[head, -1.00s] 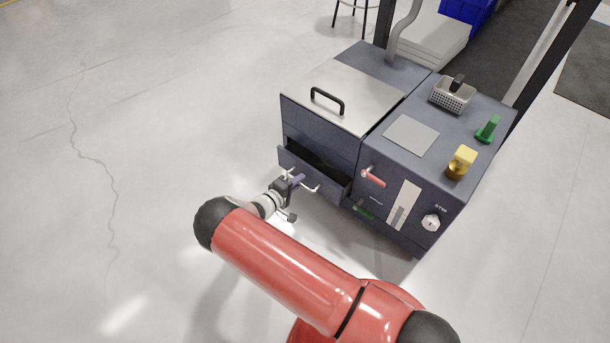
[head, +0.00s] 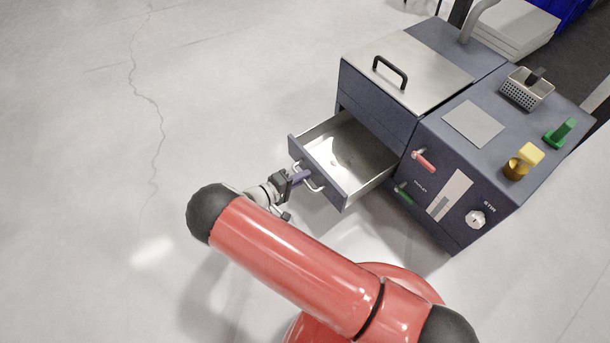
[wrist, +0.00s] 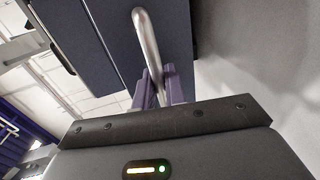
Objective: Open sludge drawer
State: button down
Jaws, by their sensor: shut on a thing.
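The sludge drawer (head: 362,158) is pulled well out of the dark blue machine in the head view, and its pale metal inside shows. Its front panel (head: 318,176) carries a silver bar handle (head: 314,186). My gripper (head: 304,178) is at the drawer front, its purple fingers shut on the handle. In the wrist view the handle (wrist: 147,40) runs down between the purple fingers (wrist: 160,88). Part of the handle is hidden by the fingers.
The machine (head: 375,105) has a steel lid with a black handle (head: 391,71). On its right part are a wire basket (head: 527,90), a green handle (head: 560,133), a yellow knob (head: 524,160), a red lever (head: 424,161) and a STIR dial (head: 475,218). The floor at left is clear.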

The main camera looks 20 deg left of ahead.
jog(key=c, duration=1.6)
grip_release()
jog(key=shift+o, duration=0.2)
jog(key=v, duration=0.7)
jog(key=shift+s+a, duration=0.25)
jog(key=shift+s, duration=0.1)
